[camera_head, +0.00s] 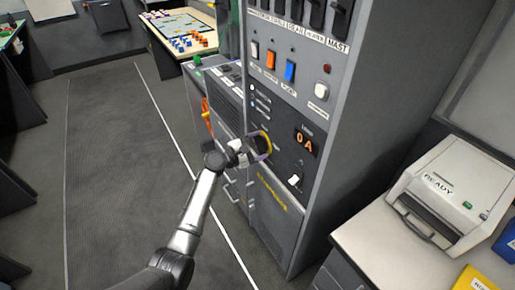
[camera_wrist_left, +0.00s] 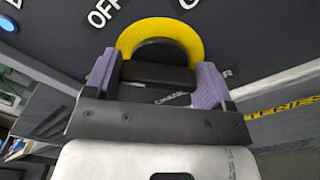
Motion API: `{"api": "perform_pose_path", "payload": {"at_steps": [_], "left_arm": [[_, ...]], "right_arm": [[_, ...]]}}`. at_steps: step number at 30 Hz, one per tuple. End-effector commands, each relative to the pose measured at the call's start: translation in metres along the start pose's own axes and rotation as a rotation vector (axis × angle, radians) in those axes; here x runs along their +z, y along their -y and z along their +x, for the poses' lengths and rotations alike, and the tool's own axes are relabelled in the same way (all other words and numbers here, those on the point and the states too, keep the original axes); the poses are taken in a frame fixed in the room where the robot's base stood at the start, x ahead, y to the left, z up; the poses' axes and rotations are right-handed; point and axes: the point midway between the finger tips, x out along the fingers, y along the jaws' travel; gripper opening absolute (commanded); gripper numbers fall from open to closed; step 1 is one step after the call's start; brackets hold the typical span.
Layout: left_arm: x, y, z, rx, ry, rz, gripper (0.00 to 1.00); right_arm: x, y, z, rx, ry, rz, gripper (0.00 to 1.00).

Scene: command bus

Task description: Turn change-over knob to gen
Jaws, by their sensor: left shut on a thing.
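The change-over knob is a black bar handle on a disc with a yellow rim (camera_head: 267,140), low on the front of the tall grey cabinet (camera_head: 343,130). In the left wrist view the yellow rim (camera_wrist_left: 160,29) faces me, with the word OFF (camera_wrist_left: 103,12) above it to the left. My left gripper (camera_head: 256,147) is at the knob. In the left wrist view its purple fingers (camera_wrist_left: 157,80) are shut on the black bar, one on each side. The lettering below the knob is partly hidden by the gripper. My right gripper is not in view.
A display reading 0A (camera_head: 306,143) and a white switch (camera_head: 294,180) are right of the knob. Coloured rocker switches (camera_head: 271,60) are above. A counter with a white machine (camera_head: 455,197) stands at right. The floor (camera_head: 110,160) at left is clear.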

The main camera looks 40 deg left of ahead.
Motion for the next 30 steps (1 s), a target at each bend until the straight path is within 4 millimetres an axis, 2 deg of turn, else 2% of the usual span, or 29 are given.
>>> {"api": "perform_pose_path", "payload": {"at_steps": [30], "left_arm": [[-0.004, 0.006, 0.0, 0.001, 0.0, 0.97, 0.53]], "right_arm": [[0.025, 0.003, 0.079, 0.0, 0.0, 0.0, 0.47]]}}
